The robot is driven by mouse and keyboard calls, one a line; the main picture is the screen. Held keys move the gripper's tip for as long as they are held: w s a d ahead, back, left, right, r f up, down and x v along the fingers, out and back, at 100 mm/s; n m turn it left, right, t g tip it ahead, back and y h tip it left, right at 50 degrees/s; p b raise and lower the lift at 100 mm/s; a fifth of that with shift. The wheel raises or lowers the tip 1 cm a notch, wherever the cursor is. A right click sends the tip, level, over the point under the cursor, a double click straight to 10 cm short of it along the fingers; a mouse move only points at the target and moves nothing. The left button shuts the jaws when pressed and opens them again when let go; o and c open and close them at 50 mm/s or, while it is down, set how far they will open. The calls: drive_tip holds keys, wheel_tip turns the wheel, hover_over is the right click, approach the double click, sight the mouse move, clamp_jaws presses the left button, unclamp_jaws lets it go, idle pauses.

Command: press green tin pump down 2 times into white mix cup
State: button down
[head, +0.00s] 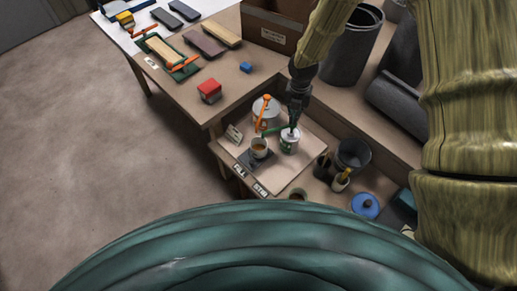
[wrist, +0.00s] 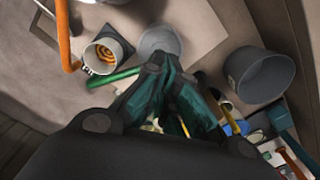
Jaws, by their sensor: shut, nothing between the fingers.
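The green tin (head: 289,143), pale with a green label, stands upright on the low platform. Its green spout (head: 274,131) points left over the white mix cup (head: 258,149), which holds something brown. My gripper (head: 294,122) is shut and empty, pointing down right over the tin's pump top. The fingers hide that top, and I cannot tell whether they touch it. In the wrist view, the spout (wrist: 115,77) runs left from behind my fingertips (wrist: 156,68), and the cup (wrist: 108,52) shows brown rings inside. A pale grey round surface (wrist: 160,40) lies beyond the fingertips.
An orange pump (head: 264,106) on another tin stands behind the cup. The cup sits on a dark square pad (head: 256,163). A grey bucket (head: 353,154) and a blue lid (head: 365,206) are to the right. A red block (head: 209,91) lies on the higher bench.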

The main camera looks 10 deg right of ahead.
drive_tip(key=shift+f+b, duration=0.7)
drive_tip(key=shift+f, duration=1)
drive_tip(key=shift+r, duration=0.1)
drive_tip(key=shift+r+p, duration=1.45)
drive_tip(key=shift+r, duration=0.15)
wheel_tip(320, 180, up, 6)
drive_tip(key=p, duration=0.5)
idle(0.4)
